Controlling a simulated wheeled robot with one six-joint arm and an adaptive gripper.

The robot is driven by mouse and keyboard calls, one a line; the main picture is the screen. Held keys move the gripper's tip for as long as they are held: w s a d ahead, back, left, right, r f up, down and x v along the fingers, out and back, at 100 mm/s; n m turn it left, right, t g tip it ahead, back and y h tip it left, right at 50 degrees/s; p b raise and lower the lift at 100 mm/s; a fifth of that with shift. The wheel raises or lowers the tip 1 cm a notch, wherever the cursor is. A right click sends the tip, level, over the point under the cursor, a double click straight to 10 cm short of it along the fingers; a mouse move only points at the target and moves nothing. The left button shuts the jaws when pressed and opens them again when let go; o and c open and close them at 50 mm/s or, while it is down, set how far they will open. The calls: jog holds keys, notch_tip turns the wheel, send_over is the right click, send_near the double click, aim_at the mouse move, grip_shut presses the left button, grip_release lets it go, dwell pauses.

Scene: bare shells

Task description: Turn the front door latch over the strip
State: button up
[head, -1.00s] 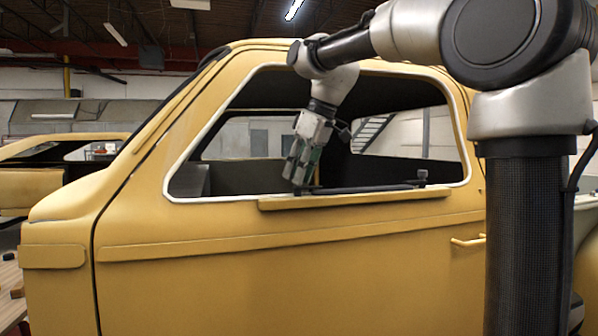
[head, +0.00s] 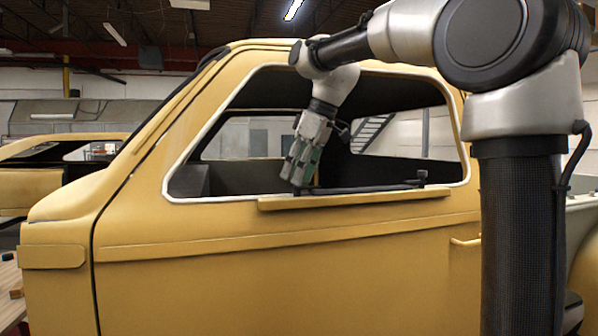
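A dark strip (head: 365,188) lies along the yellow ledge at the bottom of the truck's door window. A small dark latch (head: 422,177) stands at the strip's right end. At the left end, my gripper (head: 298,178) points down with its fingertips just above the ledge, at or beside the front latch. The gripper hides most of that latch, so I cannot tell which way it is turned or whether the fingers touch it. The fingers are too small and overlapped to show whether they are open or shut.
The yellow ledge (head: 290,204) juts out below the window opening. The yellow door (head: 250,270) fills the space beneath, with a handle (head: 466,241) at right. The pale window frame (head: 190,152) surrounds the opening, and my arm passes in front of its top edge.

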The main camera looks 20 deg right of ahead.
jog(key=v, duration=1.2)
jog(key=s+d+f+m+h, duration=0.1)
jog(key=s+d+f+m, duration=0.2)
jog(key=s+f, duration=0.4)
jog(key=s+d+f+m+t+h, duration=0.1)
jog(key=s+d+f+m, duration=0.2)
jog(key=s+f, duration=0.5)
jog(key=s+d+f+m+h, duration=0.1)
jog(key=s+d+f+m, duration=0.2)
jog(key=f, duration=1.2)
jog(key=s+d, duration=0.2)
jog(key=s, duration=0.3)
jog(key=shift+s+f+m+t, duration=0.15)
jog(key=shift+m+t, duration=0.15)
jog(key=shift+m, duration=0.1)
